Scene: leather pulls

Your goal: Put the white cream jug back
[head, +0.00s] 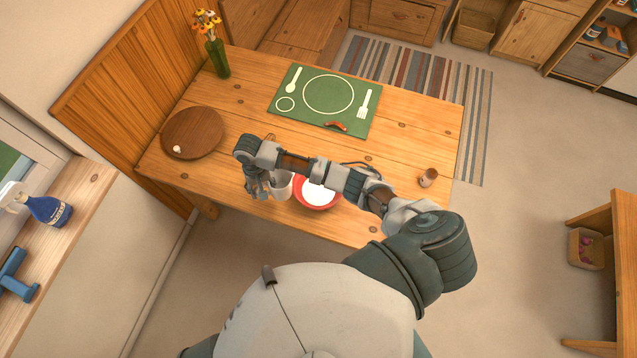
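The white cream jug (282,188) appears to be the pale vessel near the front edge of the wooden table, just left of a red bowl. My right arm reaches in from the right across the table, above the bowl. Its gripper (258,187) points down at the jug's left side, touching it or very close. The wrist and forearm hide part of the jug, and I cannot tell whether the fingers are closed on it. My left gripper is not in view.
The red bowl (317,203) with white contents sits under my forearm. A round wooden board (195,128), a flower vase (217,60), a green placemat (290,108) with a sausage (336,126), and a small brown cup (428,178) stand around.

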